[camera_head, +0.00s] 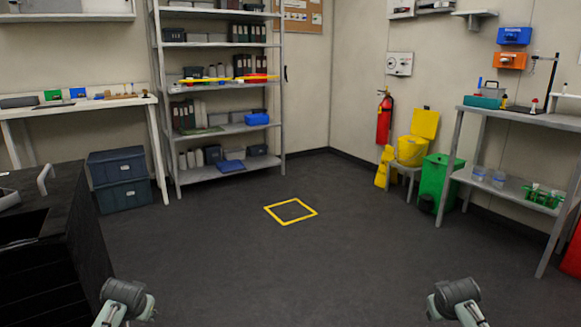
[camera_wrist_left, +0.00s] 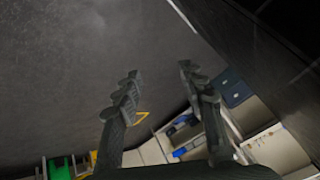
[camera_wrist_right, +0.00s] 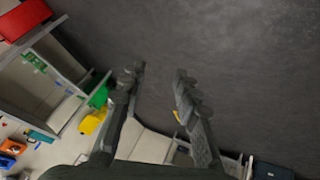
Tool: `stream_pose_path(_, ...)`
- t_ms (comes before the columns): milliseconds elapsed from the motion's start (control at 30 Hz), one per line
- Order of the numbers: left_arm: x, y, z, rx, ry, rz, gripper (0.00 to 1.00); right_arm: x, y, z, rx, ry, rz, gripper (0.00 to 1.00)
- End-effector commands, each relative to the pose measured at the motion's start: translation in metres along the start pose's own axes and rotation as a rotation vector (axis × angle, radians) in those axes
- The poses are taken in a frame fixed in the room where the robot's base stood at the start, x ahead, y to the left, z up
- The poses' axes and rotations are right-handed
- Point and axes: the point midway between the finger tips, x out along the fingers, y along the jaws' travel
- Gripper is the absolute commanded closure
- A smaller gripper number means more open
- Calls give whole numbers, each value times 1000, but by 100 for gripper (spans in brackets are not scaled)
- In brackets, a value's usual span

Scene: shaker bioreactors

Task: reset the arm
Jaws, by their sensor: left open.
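My left gripper (camera_wrist_left: 160,82) shows in the left wrist view with its two dark fingers spread apart and nothing between them. My right gripper (camera_wrist_right: 158,78) shows in the right wrist view, also with its fingers apart and empty. In the head view only parts of my two arms show at the bottom edge, one left of the middle and one right. The fingers are out of sight there. Neither gripper touches anything.
A dark counter (camera_head: 60,240) stands close on the left. A yellow floor square (camera_head: 290,211) lies on open floor ahead. A metal shelf rack (camera_head: 228,172) stands at the back. A grey bench (camera_head: 520,119), green bin (camera_head: 436,185) and yellow bin (camera_head: 411,152) stand right.

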Motion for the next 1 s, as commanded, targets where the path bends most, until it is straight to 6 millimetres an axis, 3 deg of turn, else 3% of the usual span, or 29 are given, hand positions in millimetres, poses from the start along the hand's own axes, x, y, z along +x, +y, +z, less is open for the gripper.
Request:
stream_pose_path(33,2,15,26,11,-20,18,59,2,-15,26,-12,-21,-18,69)
stream_pose_path(167,-2,52,96,36,-69,66,59,-2,-53,96,-36,-70,-67,69)
stream_pose_path(233,-10,74,141,46,-101,97,59,-10,-74,142,-46,-102,-99,69)
stream_pose_path(400,-47,115,247,60,-182,169,59,-47,-116,247,-60,-183,-171,69)
stream_pose_path(500,-70,129,292,60,-222,199,59,-71,-129,292,-60,-223,-201,69)
stream_pose_path(633,-90,137,324,58,-251,219,59,-91,-137,324,-58,-253,-221,69)
stream_pose_path(1000,-90,137,324,58,-251,219,59,-91,-137,324,-58,-253,-221,69)
